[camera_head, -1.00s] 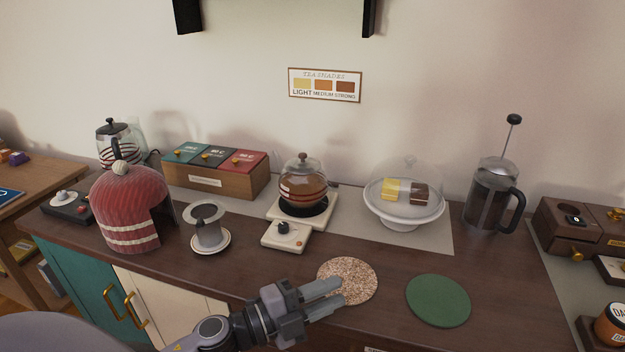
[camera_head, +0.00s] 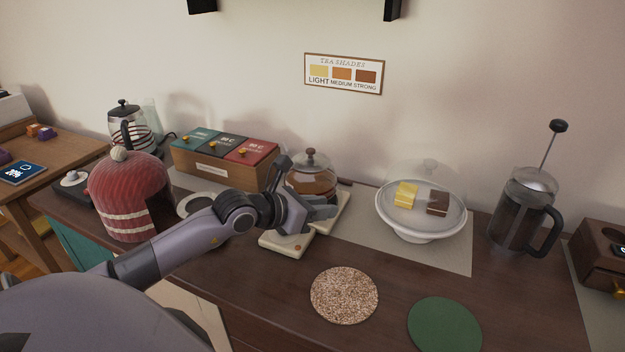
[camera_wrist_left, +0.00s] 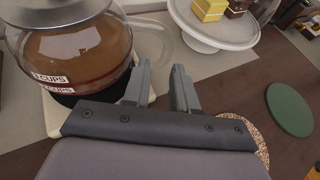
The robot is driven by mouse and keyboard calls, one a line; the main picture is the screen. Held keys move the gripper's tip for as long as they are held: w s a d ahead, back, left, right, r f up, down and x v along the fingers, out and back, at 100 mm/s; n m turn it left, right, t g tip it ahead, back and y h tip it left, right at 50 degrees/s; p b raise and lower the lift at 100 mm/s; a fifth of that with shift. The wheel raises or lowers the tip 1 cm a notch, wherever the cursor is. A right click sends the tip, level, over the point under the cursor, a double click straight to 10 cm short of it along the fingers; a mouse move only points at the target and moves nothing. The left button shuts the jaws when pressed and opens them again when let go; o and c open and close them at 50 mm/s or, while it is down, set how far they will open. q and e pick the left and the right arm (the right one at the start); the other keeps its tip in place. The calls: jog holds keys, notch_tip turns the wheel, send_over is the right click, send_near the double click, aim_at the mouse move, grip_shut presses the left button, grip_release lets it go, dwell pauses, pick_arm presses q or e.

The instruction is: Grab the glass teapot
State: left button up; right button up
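The glass teapot (camera_head: 312,178) holds amber tea and stands on a cream warmer (camera_head: 293,243) at the middle of the counter. My left gripper (camera_head: 328,207) is in front of it, at its lower right, and hides part of the teapot and warmer. In the left wrist view the teapot (camera_wrist_left: 75,55) fills the upper left. My left fingers (camera_wrist_left: 163,82) are apart there, beside the teapot's right side. A clear glass handle (camera_wrist_left: 170,38) shows just past the fingertips. I cannot tell whether it lies between them. My right gripper is not in view.
A cake stand (camera_head: 420,230) with a glass dome is to the right, then a French press (camera_head: 520,215). A red tea cozy (camera_head: 128,195) and a tea box (camera_head: 215,172) are to the left. A cork mat (camera_head: 344,295) and a green mat (camera_head: 445,326) lie bare in front.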

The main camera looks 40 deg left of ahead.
pick_arm(q)
jog(key=shift+r+p+x, duration=0.25)
jog(key=shift+p+x, duration=0.05)
jog(key=shift+x, duration=1.05)
jog(key=shift+r+p+x, duration=0.25)
jog(key=shift+x, duration=1.15)
jog(key=shift+w+d+f, duration=0.2)
jog(key=shift+w+d, duration=0.05)
jog(key=shift+w, duration=0.3)
grip_shut()
jog(key=shift+r, duration=0.1)
